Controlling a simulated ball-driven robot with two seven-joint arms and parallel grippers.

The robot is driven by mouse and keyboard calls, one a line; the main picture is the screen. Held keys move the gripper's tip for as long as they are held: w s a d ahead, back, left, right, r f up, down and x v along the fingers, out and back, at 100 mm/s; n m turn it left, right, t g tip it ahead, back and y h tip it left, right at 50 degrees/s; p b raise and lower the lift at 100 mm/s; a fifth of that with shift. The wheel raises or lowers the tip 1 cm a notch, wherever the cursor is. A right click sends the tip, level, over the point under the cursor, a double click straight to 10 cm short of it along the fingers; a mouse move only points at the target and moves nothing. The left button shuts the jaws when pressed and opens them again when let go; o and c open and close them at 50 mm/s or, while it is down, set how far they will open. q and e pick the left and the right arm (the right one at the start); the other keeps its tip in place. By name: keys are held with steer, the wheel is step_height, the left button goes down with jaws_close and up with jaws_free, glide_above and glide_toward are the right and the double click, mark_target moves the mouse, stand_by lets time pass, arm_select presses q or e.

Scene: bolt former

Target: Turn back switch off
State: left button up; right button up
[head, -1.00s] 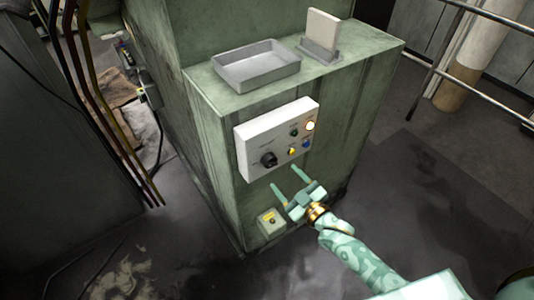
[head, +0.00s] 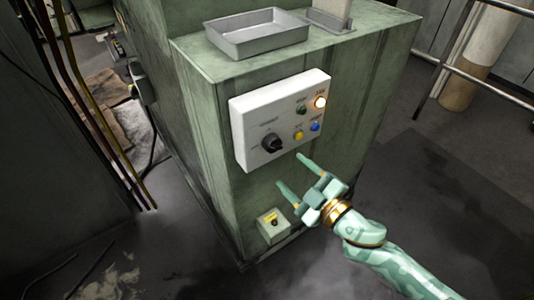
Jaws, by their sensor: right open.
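A white control panel (head: 248,156) is on the green machine cabinet's front. It carries a black rotary switch (head: 271,144), a lit white lamp (head: 320,102), and green, yellow and blue buttons. Below it sits a small box with a yellow label and a dark switch (head: 273,222). I cannot tell which one is the back switch. My right gripper (head: 289,170) is open and empty. In the picture its fingertips are just below the panel's lower edge, right of and below the rotary switch; I see no contact. My left gripper is out of view.
Cables (head: 90,110) and a grey box (head: 143,85) are at the left. A metal railing (head: 436,64) is at the right. The floor in front is bare.

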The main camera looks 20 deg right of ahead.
mark_target(277, 149)
steer(key=w+m, duration=0.1)
steer(key=w, duration=0.1)
steer(key=w+a, duration=0.1)
steer(key=w, duration=0.2)
steer(key=w+a+r+m, duration=0.1)
steer(key=w, duration=0.2)
steer(key=shift+w+a+m+h+b, duration=0.1)
steer(key=shift+w+m+h+b, duration=0.05)
steer(key=shift+m+h+b, duration=0.2)
steer(key=shift+f+m+b, duration=0.1)
steer(key=shift+m+b, duration=0.2)
steer(key=shift+m, duration=0.75)
steer(key=shift+r+m+p, duration=0.35)
steer(key=shift+m+p, duration=0.15)
steer(key=shift+m, duration=0.6)
steer(key=shift+r+m+p, duration=0.1)
steer(key=shift+m+p, duration=0.3)
steer(key=shift+m, duration=0.7)
steer(key=shift+f, duration=0.25)
